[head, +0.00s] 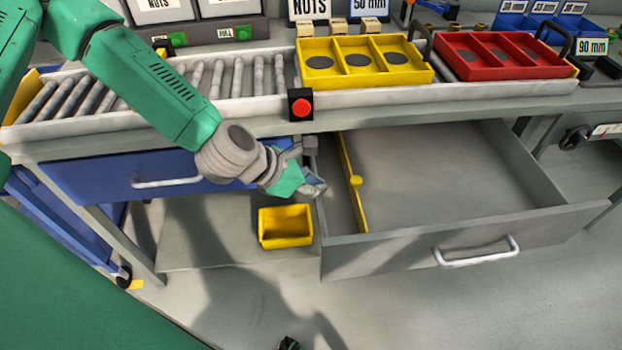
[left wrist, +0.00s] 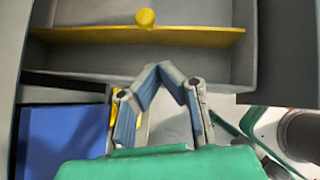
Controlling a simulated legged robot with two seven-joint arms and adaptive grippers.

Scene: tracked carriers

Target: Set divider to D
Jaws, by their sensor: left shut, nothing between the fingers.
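The divider (head: 348,165) is a thin yellow strip in the open grey drawer (head: 480,245), close to the drawer's left side. It has a round yellow knob (head: 356,182). No letter marks are readable on the drawer. In the left wrist view the divider (left wrist: 200,37) runs across the top, with its knob (left wrist: 145,18) above the fingers. My left gripper (head: 318,187) is shut and empty, at the drawer's left wall, left of the knob and apart from it. Its fingers also show in the left wrist view (left wrist: 168,70), below the divider.
A yellow bin (head: 285,226) sits on the lower shelf beside the drawer. A closed blue drawer (head: 95,178) is to the left. Above are the roller conveyor (head: 235,75), a red button (head: 301,106), a yellow tray (head: 432,76) and a red tray (head: 562,72). The drawer right of the divider is empty.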

